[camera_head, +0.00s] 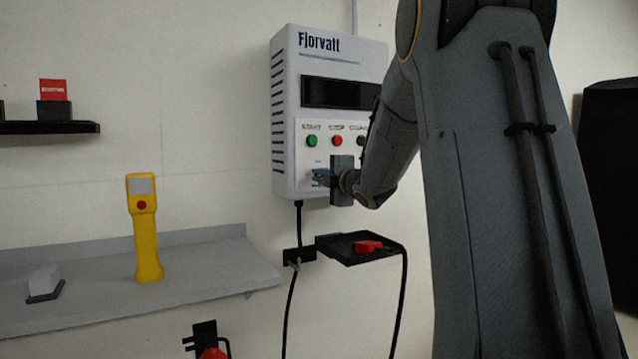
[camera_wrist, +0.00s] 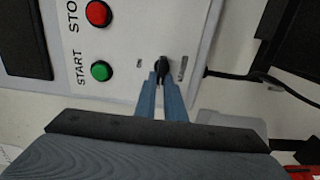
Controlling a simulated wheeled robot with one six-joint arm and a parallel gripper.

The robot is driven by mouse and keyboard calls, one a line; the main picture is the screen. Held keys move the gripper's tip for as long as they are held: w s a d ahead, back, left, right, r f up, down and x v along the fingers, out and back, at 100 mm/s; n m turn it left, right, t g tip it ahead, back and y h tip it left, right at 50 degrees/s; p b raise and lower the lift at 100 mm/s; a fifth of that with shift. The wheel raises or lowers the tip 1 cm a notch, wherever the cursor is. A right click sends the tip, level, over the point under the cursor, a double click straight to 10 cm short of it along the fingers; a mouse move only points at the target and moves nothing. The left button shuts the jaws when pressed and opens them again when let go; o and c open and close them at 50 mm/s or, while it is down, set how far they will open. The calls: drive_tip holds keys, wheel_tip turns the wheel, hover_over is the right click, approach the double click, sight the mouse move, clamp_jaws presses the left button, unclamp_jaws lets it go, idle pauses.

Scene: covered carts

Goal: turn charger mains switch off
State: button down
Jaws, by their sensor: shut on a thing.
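The charger (camera_head: 338,62) is a pale wall box marked "Fjorvatt", with a dark display and a white panel. The panel carries a green START button (camera_head: 312,141) and a red STOP button (camera_head: 337,141), which also shows in the wrist view (camera_wrist: 99,13). Below the buttons, my gripper (camera_head: 318,177) is at the lower part of the panel. In the wrist view its blue fingers (camera_wrist: 160,82) are shut on the small black mains switch (camera_wrist: 161,68). Small marks flank the switch, too small to read. In the head view the switch is hidden by my gripper.
Below the charger, a small black tray (camera_head: 340,250) holds a red connector (camera_head: 367,246), with a cable hanging down. A grey shelf (camera_head: 200,285) at left holds a yellow handheld device (camera_head: 144,228). A dark shelf (camera_head: 60,128) is at upper left.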

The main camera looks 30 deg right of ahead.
idle(0.5)
drive_tip(key=c, duration=1.8)
unclamp_jaws()
drive_tip(key=shift+c, duration=0.2)
drive_tip(key=s, duration=0.7)
drive_tip(key=shift+s, duration=0.4)
drive_tip(key=shift+d, duration=0.1)
